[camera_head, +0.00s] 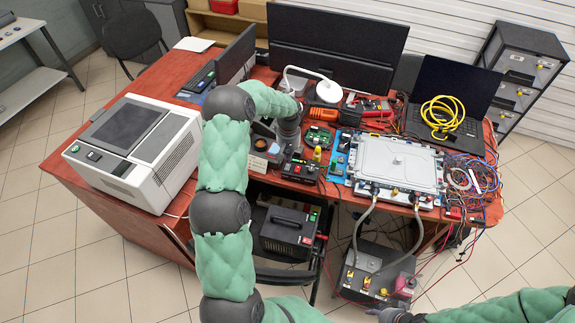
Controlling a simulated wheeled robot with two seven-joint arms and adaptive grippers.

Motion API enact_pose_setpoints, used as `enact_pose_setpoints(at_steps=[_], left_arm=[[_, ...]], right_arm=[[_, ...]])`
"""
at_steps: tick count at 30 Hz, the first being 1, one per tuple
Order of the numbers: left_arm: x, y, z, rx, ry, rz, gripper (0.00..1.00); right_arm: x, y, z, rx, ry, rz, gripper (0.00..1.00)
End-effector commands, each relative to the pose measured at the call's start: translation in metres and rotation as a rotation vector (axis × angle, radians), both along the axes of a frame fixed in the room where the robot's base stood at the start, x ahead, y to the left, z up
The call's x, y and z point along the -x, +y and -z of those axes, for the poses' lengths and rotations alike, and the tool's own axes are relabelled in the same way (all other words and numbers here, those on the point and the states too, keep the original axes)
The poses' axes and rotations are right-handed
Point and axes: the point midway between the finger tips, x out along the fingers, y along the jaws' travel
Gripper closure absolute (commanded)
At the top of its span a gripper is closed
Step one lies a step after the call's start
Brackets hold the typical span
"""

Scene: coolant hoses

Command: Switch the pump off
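A dark box (340,282), which looks like the pump, stands on the floor in front of the table. Two grey hoses (357,232) run from it up to the silver flat unit (398,163) on the table. Its top and front carry small yellow and red parts; I cannot make out the switch or its position. My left gripper (291,146) points down over the table among small devices, well away from the box; its fingers are too small and hidden to read. My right gripper (378,313) is at the bottom edge, just in front of the box, partly cut off; its opening is unclear.
A black device with a handle (288,228) stands under the table. A white and grey machine (135,150) fills the table's left end. Loose wires (470,185) hang at the right end. A laptop with a yellow cable (442,113) sits behind. Tiled floor is free at left.

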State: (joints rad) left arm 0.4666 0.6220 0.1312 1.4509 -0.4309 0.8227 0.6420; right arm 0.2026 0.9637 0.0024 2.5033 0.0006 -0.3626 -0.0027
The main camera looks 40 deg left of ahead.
Motion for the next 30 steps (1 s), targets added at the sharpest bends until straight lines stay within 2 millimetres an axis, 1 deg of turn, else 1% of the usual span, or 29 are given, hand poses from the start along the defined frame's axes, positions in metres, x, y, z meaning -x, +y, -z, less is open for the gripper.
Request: enact_pose_setpoints(at_steps=[1, 3, 15, 30], left_arm=[[0.0, 0.0, -0.006, -0.001, -0.001, 0.0, 1.0], [0.0, 0.0, -0.011, -0.001, -0.001, 0.0, 1.0], [0.0, 0.0, -0.036, 0.0, -0.001, 0.0, 1.0], [0.0, 0.0, -0.037, 0.0, 0.0, 0.0, 1.0]], right_arm=[[0.0, 0.0, -0.004, 0.0, 0.0, 0.0, 0.6], [0.0, 0.0, -0.006, 0.0, 0.0, 0.0, 0.6], [0.0, 0.0, -0.021, 0.0, 0.0, 0.0, 0.6], [0.0, 0.0, -0.021, 0.0, 0.0, 0.0, 0.6]])
